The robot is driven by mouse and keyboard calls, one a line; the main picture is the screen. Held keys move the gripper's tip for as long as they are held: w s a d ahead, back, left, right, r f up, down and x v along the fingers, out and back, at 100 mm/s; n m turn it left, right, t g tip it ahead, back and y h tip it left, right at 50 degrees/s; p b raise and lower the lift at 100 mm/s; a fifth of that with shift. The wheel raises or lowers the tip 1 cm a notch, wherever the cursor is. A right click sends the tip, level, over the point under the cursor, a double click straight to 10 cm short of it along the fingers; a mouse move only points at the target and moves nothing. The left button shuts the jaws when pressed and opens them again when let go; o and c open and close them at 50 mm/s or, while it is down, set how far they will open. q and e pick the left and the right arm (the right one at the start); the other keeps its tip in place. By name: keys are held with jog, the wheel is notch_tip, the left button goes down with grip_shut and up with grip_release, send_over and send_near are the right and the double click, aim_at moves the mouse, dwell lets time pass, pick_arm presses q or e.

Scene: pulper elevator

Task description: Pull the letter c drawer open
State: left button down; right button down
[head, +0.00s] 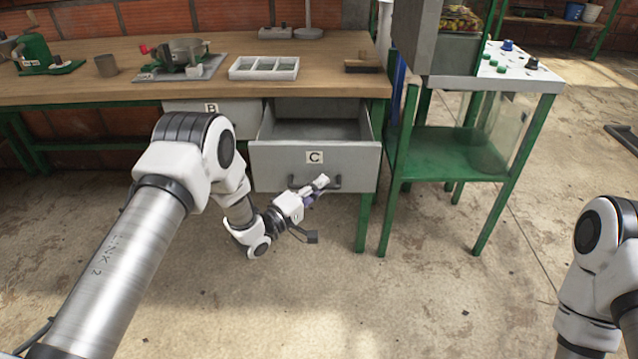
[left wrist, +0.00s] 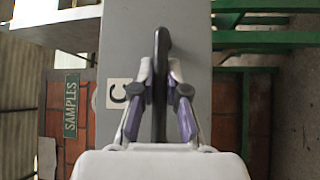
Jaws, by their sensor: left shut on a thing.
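The grey letter C drawer (head: 280,160) stands pulled out from under the wooden workbench, and its empty inside shows from above. Its dark bar handle (head: 336,182) runs across the front below the C label (head: 315,157). My left gripper (head: 322,184) is at the handle, shut on it. In the left wrist view the two fingers of my left gripper (left wrist: 159,95) lie on either side of the dark handle (left wrist: 159,120), with the C label (left wrist: 117,93) beside them. My right arm shows at the right edge, but its gripper is out of view.
The B drawer (head: 190,107) is closed to the left. The wooden workbench (head: 330,85) carries a white divided tray (head: 264,68) and a brush (head: 362,66). A green-legged stand (head: 450,152) is close on the right. The concrete floor (head: 420,300) in front is clear.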

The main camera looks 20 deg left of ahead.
dwell(0.3)
pick_arm(q)
jog(key=c, duration=1.2)
grip_release()
jog(key=v, duration=1.2)
